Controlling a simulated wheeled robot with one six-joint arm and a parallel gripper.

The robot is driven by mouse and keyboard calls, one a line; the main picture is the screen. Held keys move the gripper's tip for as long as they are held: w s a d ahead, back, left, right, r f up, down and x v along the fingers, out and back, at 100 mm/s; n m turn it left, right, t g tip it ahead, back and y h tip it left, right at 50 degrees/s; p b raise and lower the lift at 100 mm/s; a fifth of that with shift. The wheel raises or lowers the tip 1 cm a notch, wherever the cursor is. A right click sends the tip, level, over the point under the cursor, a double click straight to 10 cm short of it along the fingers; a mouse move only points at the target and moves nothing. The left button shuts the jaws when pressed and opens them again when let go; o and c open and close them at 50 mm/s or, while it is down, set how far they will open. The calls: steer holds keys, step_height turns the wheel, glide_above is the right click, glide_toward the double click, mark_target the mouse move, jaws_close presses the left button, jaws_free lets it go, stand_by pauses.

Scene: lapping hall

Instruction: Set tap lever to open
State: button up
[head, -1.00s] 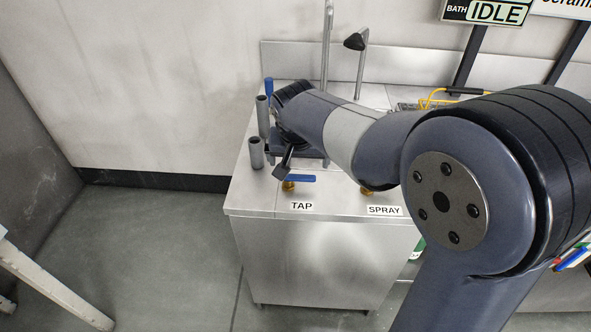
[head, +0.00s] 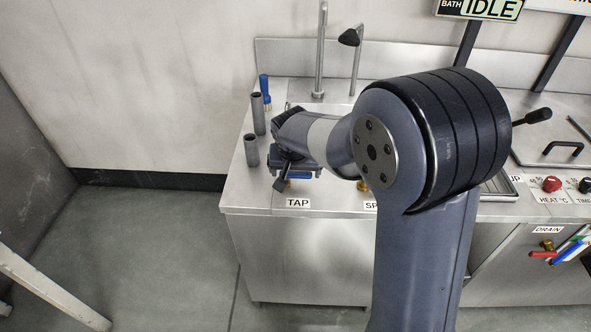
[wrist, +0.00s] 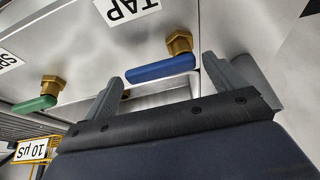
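The tap lever is a blue handle (wrist: 160,69) on a brass valve body (wrist: 180,42) beside the TAP label (wrist: 136,8). In the head view the lever (head: 299,175) extends right from its brass body, roughly along the counter's front edge. My gripper (wrist: 163,71) is open, its two fingers apart, with the lever's blue handle across the gap between the fingertips. I cannot tell whether a finger touches it. In the head view my gripper (head: 284,172) is at the lever and partly covers it.
A green lever (wrist: 36,104) on another brass valve sits beside the blue one, near the spray label (head: 370,205). Grey upright tubes (head: 258,114) and a blue-handled item (head: 264,88) stand behind at the left. A tall spout (head: 321,50) rises at the back.

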steer(key=c, duration=1.1)
steer(key=shift+c, duration=0.2)
steer(key=n, duration=0.1)
steer(key=w+n+y+p, duration=0.1)
steer(key=n, duration=0.1)
steer(key=shift+d, duration=0.15)
steer(key=n, duration=0.2)
steer(key=w+n+y+b, duration=0.1)
steer(key=n+g+y, duration=0.1)
steer(key=n, duration=0.1)
steer(key=shift+w+f+n, duration=0.1)
steer(key=shift+w+n, duration=0.2)
steer(key=n+b, duration=0.1)
steer(key=n, duration=0.1)
steer(key=w+a+n+g+y+b, duration=0.1)
steer(key=n, duration=0.1)
steer(key=shift+n+g, duration=0.3)
steer(key=shift+w+a+n+g+y, duration=0.1)
steer(key=shift+a+n+g, duration=0.15)
steer(key=shift+n, duration=0.5)
steer(key=shift+w+a+n+g+y, duration=0.1)
steer(key=shift+n+g, duration=0.25)
steer(key=shift+n, duration=0.45)
steer(key=shift+w+a+n+g+y, duration=0.1)
steer(key=shift+a+n+g, duration=0.15)
steer(key=shift+n, duration=0.5)
steer(key=o, duration=1.4)
